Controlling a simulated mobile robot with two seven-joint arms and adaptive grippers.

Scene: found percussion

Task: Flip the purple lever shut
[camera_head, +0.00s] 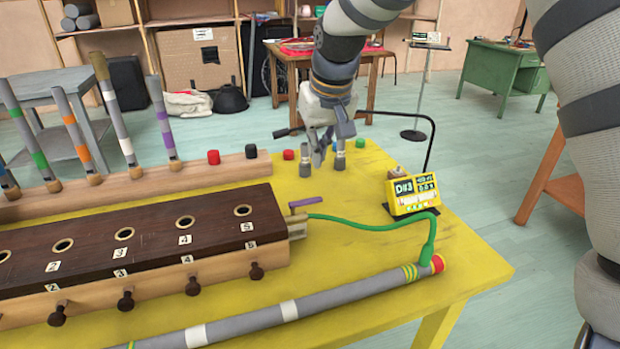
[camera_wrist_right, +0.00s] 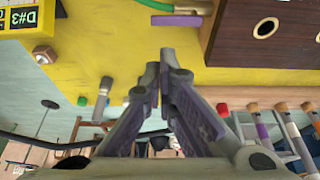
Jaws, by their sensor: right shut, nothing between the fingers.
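The purple lever (camera_head: 305,202) sits on a small metal valve (camera_head: 297,226) at the right end of the dark-topped wooden box (camera_head: 215,222). The lever points to the right, roughly in line with the green hose (camera_head: 365,226) that leaves the valve. In the right wrist view the lever (camera_wrist_right: 180,20) shows near the top, beyond the fingertips. My right gripper (camera_head: 325,162) is above the yellow table, behind the lever in the head view and apart from it. Its fingers (camera_wrist_right: 160,64) are shut and empty. My left gripper is out of view.
A grey tube (camera_head: 330,300) lies along the front of the yellow table (camera_head: 385,275). A yellow display (camera_head: 411,195) reading D#3 stands right of the lever. A wooden rail (camera_head: 228,170) with upright grey tubes and coloured caps lies behind the box. Bare table surrounds the lever's right side.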

